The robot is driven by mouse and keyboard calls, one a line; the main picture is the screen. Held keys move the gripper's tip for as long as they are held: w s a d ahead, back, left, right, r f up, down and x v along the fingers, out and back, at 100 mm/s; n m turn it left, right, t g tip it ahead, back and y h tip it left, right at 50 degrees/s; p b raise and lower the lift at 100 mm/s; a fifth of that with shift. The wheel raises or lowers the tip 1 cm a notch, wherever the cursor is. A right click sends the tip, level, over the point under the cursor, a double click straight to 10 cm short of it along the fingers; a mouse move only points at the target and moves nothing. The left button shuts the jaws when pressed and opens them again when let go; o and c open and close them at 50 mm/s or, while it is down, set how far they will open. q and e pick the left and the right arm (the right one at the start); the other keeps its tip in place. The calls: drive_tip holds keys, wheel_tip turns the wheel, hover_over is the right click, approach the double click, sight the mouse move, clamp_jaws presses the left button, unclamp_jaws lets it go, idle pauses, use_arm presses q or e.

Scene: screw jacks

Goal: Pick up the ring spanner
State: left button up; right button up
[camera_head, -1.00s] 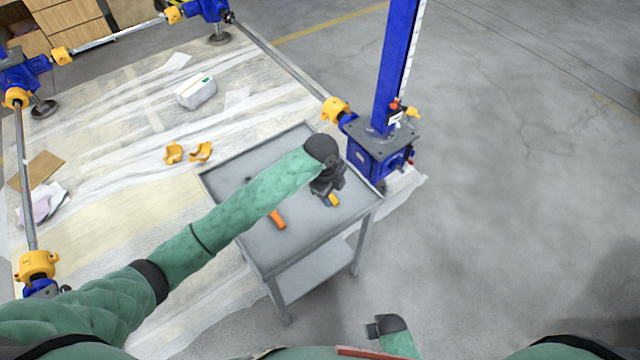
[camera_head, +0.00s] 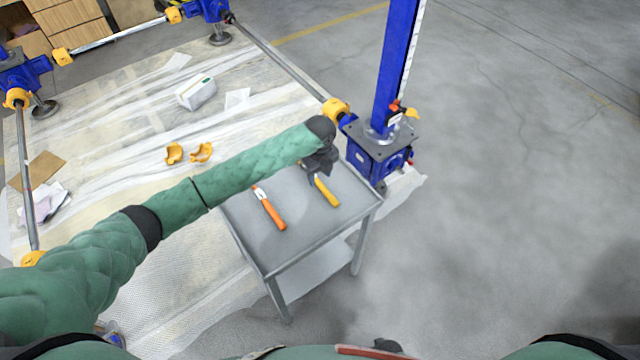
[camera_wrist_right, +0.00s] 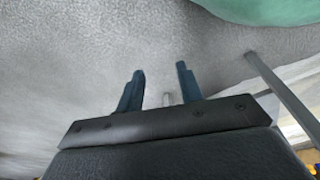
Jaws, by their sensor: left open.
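I cannot make out the ring spanner; part of the grey trolley top (camera_head: 300,235) is hidden behind my left arm. Two tools show on the trolley: one with an orange handle (camera_head: 273,214) and a pale metal head, and one with a yellow handle (camera_head: 327,193), its upper end close to or under my gripper. My left gripper (camera_head: 318,166) is open above the trolley's far part, near the yellow-handled tool; I see nothing held. My right gripper (camera_wrist_right: 160,88) is open and empty, its two fingers apart over the grey floor.
A blue screw jack (camera_head: 378,155) with a tall column stands just beyond the trolley's far right corner. Yellow clips (camera_head: 201,152) and a white box (camera_head: 196,92) lie on the sheeted floor to the left. Open floor lies to the right.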

sight(320, 183)
use_arm(q)
drive_tip(key=f+p, duration=0.1)
drive_tip(key=f, duration=0.1)
drive_tip(key=f+p, duration=0.1)
drive_tip(key=shift+w+f, duration=0.2)
drive_tip(key=shift+f, duration=0.65)
use_arm(e)
drive_tip(key=s+d+f, duration=0.1)
drive_tip(key=s, duration=0.1)
drive_tip(key=s+d+f, duration=0.1)
drive_tip(key=f, duration=0.1)
drive_tip(key=shift+s+f, duration=0.25)
drive_tip(key=shift+s, duration=0.1)
use_arm(q)
clamp_jaws()
use_arm(e)
drive_tip(key=shift+d, duration=0.15)
